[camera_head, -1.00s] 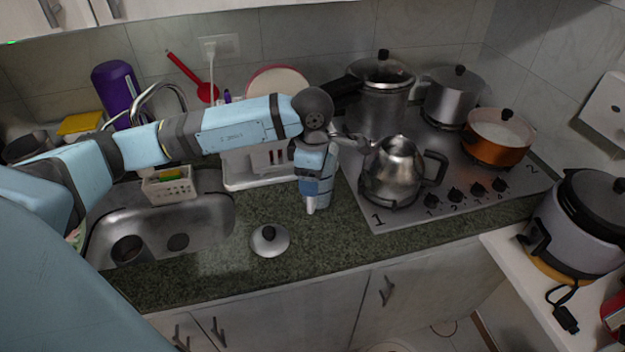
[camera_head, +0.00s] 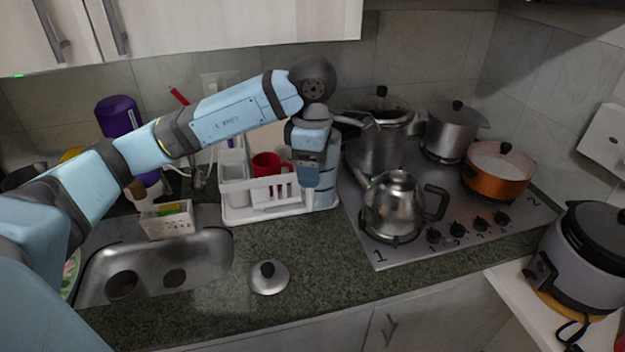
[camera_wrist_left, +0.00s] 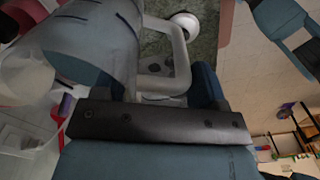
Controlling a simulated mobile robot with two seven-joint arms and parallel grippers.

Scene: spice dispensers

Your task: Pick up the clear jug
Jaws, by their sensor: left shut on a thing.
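The clear jug (camera_wrist_left: 95,45) shows in the left wrist view as a translucent grey body with a looped handle (camera_wrist_left: 182,65). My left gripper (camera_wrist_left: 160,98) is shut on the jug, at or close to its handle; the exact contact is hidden. In the head view my left gripper (camera_head: 308,192) points down at the right end of the white dish rack (camera_head: 275,213). The gripper and wrist cover most of that end, so I cannot make out the jug clearly there.
A red mug (camera_head: 266,164) and a clear cup (camera_head: 236,188) stand in the rack. A steel kettle (camera_head: 393,203) is on the hob just right of the gripper. A pot lid (camera_head: 268,278) lies on the counter in front. The sink (camera_head: 150,262) is at left.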

